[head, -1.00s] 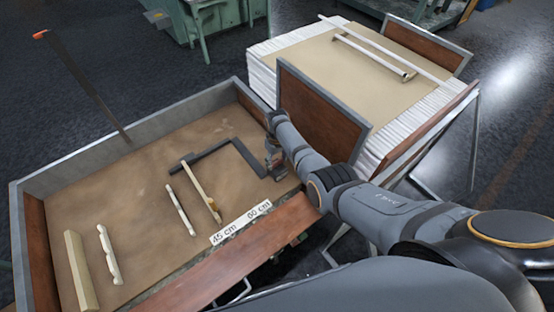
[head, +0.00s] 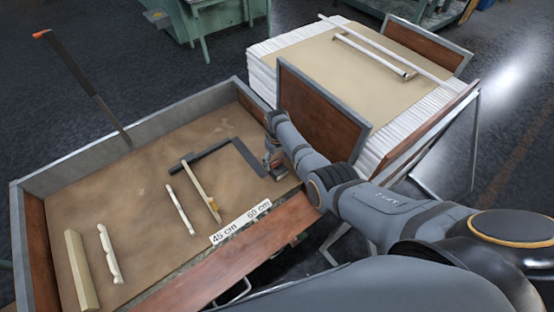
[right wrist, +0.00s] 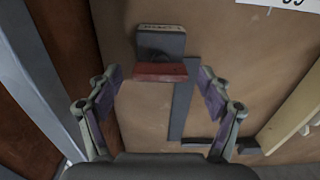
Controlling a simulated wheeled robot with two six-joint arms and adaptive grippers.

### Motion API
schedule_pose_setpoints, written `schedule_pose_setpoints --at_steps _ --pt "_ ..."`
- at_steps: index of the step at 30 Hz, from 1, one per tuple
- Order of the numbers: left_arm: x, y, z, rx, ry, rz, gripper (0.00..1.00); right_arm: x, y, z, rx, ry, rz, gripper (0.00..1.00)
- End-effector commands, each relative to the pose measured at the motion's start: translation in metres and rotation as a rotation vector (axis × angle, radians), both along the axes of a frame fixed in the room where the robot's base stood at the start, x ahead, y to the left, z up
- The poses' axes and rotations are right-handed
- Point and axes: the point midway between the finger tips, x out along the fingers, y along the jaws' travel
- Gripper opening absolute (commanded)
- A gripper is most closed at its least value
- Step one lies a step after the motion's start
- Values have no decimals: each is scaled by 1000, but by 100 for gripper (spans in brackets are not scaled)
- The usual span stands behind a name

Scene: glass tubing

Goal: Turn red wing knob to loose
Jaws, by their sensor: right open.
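The red wing knob (right wrist: 160,72) shows in the right wrist view as a flat red bar in front of a dark block (right wrist: 161,42). My right gripper (right wrist: 161,76) is open, with one finger on each side of the knob and a visible gap on both sides. In the head view my right gripper (head: 273,160) reaches down at the right end of the shallow box, beside a dark L-shaped bar (head: 240,150). There the arm and gripper mostly hide the knob. My left gripper is not in view.
The box has raised walls (head: 80,158); a wooden board (head: 291,97) stands upright just behind my right gripper. Pale rods (head: 180,211) and wooden strips (head: 80,270) lie left of it. A label strip (head: 241,222) lies along the front edge.

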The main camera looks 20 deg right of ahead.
Motion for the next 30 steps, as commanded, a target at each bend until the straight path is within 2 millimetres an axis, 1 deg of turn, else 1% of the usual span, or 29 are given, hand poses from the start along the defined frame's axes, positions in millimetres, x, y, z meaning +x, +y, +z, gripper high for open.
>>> schedule_pose_setpoints --at_steps 5,8,15,18,21,24,30 --pt "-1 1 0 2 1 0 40 0 0 6 0 -1 0 79" --pt "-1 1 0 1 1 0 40 1 0 21 0 -4 -1 79" --pt "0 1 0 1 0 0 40 1 0 80 0 -4 -1 79" --pt "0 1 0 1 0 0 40 0 0 99 0 -3 0 79" --pt "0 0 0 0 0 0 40 0 0 112 0 -1 0 79" --pt "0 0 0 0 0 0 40 0 0 119 0 -1 0 79" --pt "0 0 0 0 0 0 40 0 0 120 0 0 0 79"
